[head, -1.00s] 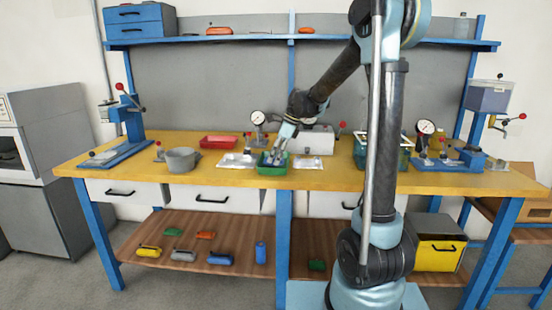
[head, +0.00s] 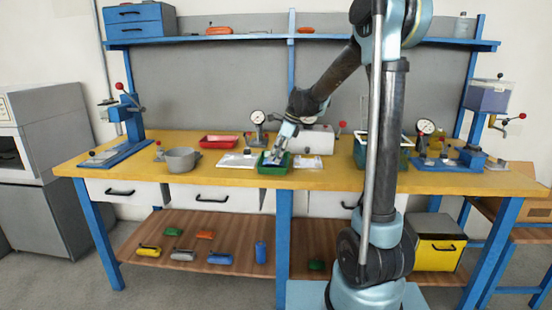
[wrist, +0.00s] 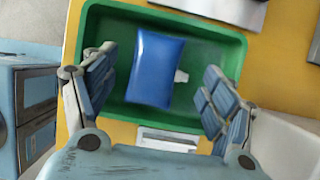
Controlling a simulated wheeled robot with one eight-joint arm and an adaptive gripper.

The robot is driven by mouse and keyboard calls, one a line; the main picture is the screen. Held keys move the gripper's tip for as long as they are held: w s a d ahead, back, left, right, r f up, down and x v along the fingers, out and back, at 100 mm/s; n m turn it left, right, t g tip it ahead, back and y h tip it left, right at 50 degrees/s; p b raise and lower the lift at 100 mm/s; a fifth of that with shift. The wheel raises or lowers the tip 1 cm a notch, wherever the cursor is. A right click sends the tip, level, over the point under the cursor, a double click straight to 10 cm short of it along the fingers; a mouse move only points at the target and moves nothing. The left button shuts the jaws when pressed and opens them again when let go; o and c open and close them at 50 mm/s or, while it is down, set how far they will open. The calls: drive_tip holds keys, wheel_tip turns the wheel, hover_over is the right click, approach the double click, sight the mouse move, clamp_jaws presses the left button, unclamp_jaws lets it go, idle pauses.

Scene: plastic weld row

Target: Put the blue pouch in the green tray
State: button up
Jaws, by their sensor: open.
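The blue pouch (wrist: 155,69) lies inside the green tray (wrist: 118,121), on its floor, in the wrist view. A small pale spout sticks out on its right side. The tray stands at the front of the yellow workbench and also shows in the head view (head: 272,170). My gripper (wrist: 158,92) is open, with one finger on each side of the pouch and gaps between the fingers and the pouch. In the head view my gripper (head: 274,157) is over the tray, and the pouch is hard to make out there.
A red tray (head: 219,142) and a grey pot (head: 182,160) stand to the left on the yellow bench (head: 330,178). A dial gauge (head: 258,118) stands behind the green tray. Several coloured items lie on the lower shelf (head: 205,222).

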drive_tip(key=v, duration=1.1)
drive_tip(key=s+d+f+n+h, duration=0.1)
drive_tip(key=s+d+n, duration=0.3)
drive_tip(key=s+d, duration=0.3)
drive_tip(key=s+d+f+n+h, duration=0.1)
drive_tip(key=s+d+f+n, duration=0.3)
drive_tip(key=s, duration=0.5)
drive_tip(key=s+d+f+n+t+h, duration=0.1)
drive_tip(key=s+d+f+n, duration=0.4)
drive_tip(key=s+f, duration=0.3)
drive_tip(key=s+d+f+n+t+h, duration=0.1)
drive_tip(key=s+d+f+n, duration=0.4)
drive_tip(key=s, duration=0.5)
drive_tip(key=shift+d+f+n+h, duration=0.15)
drive_tip(key=shift+f+n+h, duration=0.15)
drive_tip(key=shift+f, duration=0.45)
drive_tip(key=shift+w, duration=0.1)
drive_tip(key=shift+w+f, duration=0.2)
drive_tip(key=shift+w, duration=0.25)
